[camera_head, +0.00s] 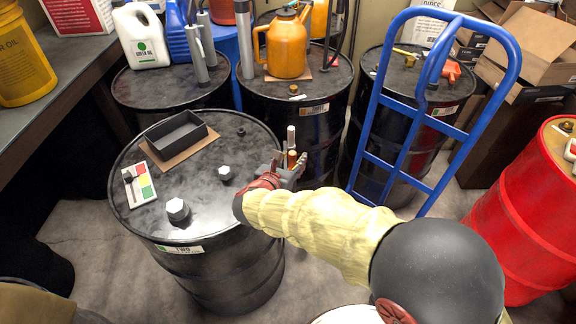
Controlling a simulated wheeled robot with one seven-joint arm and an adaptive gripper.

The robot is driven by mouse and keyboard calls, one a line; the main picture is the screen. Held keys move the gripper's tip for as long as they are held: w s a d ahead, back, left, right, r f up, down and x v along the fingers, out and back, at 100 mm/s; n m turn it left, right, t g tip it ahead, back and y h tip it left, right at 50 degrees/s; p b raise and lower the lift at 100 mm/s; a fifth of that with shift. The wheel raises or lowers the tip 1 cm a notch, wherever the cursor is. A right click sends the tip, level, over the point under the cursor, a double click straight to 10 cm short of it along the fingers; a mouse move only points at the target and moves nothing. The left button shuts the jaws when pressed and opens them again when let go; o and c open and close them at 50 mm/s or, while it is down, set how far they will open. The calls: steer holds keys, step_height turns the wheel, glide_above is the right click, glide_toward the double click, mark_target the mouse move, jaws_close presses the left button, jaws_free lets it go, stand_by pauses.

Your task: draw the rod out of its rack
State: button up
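My gripper (289,165) is at the right edge of the near black drum (225,195), seen from behind and partly covered by my own wrist. A slim upright rod (290,136) with a pale top and an amber lower part shows at its fingertips. I cannot tell whether the fingers are closed on it or only around it. No rack can be made out clearly; the rod's lower end is hidden by the gripper.
On the near drum are a black open tray (178,141) on cardboard, a coloured card (139,184) and hex plugs (177,210). Behind stand more black drums with an orange can (285,45). A blue hand truck (430,118) and red drum (520,220) are at right.

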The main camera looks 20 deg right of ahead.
steer(key=shift+w+d+f, duration=0.1)
steer(key=shift+w+d, duration=0.05)
steer(key=shift+w, duration=0.05)
steer(key=shift+c, duration=0.4)
jaws_close()
stand_by(0.7)
